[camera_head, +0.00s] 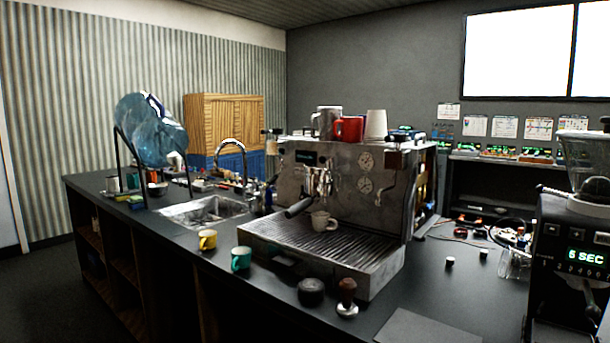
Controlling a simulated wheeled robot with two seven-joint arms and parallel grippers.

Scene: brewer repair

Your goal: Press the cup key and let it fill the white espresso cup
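The espresso machine (340,190) stands on the dark counter, steel-coloured, with two round gauges and a small dark display (306,157) on its front. The white espresso cup (322,221) stands upright on the ribbed drip tray (290,245), close to the portafilter handle and below the brew group (318,183). I cannot make out the cup key at this size. The inside of the cup and any liquid in it are too small to tell. Neither of my grippers shows in this view.
A yellow cup (207,240), a teal cup (241,258), a dark round puck (311,291) and a tamper (347,297) stand along the counter's front. A grinder (572,250) is at the right. A sink (205,210) lies left of the machine. Cups stand on its top, including a red mug (349,129).

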